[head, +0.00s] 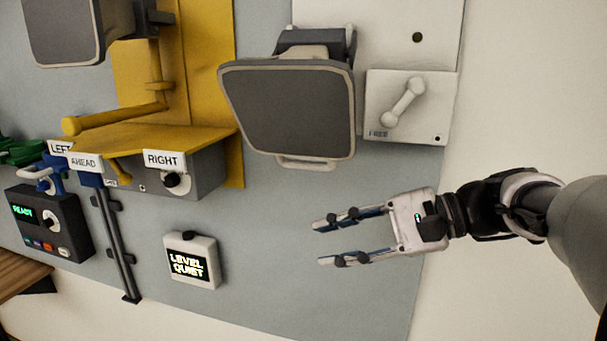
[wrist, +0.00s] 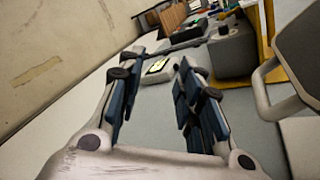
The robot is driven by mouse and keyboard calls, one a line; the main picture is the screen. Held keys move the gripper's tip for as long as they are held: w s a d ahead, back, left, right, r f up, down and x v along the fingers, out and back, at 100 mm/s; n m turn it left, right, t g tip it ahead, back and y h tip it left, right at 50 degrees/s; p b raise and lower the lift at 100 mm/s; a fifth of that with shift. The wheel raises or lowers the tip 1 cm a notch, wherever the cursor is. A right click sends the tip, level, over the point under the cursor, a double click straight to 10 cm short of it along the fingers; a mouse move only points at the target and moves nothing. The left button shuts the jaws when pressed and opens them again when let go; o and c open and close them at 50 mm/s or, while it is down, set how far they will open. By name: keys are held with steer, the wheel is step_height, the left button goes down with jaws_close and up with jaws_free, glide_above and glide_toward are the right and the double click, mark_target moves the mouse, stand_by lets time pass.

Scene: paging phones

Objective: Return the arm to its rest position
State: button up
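My gripper (head: 318,243) is at the right of the head view, in front of the grey-blue wall panel and pointing left. Its two fingers are apart with nothing between them. In the wrist view the open fingers (wrist: 160,68) reach forward, and a small white box shows beyond them. My arm comes in from the right edge of the head view. The gripper is below the large grey-faced speaker (head: 286,110) and touches nothing that I can see.
A white plate with a lever (head: 403,102) is above my gripper. A small box reading LEVEL QUIET (head: 190,261) is to its left. Further left are a yellow shelf (head: 160,138), a grey box labelled RIGHT (head: 205,172) and a dark READY unit (head: 52,222). The lower panel is clear around the gripper.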

steer(key=s+a+f+n+g+h+b, duration=0.1)
steer(key=s+a+f+n+h+b, duration=0.25)
steer(key=s+f, duration=0.65)
steer(key=s+d+f+n+t+h+b, duration=0.1)
steer(key=s+d+f+n+h+b, duration=0.2)
steer(key=f, duration=0.6)
steer(key=s+d+f+n+t+h+b, duration=0.1)
steer(key=s+d+f+n+h+b, duration=0.2)
steer(key=s+d+f+h, duration=0.3)
step_height(320, 180, down, 3)
steer(key=shift+s+r+n, duration=0.1)
steer(key=shift+s+n, duration=0.35)
steer(key=shift+n, duration=0.2)
steer(key=shift+h, duration=0.25)
steer(key=shift+c, duration=0.2)
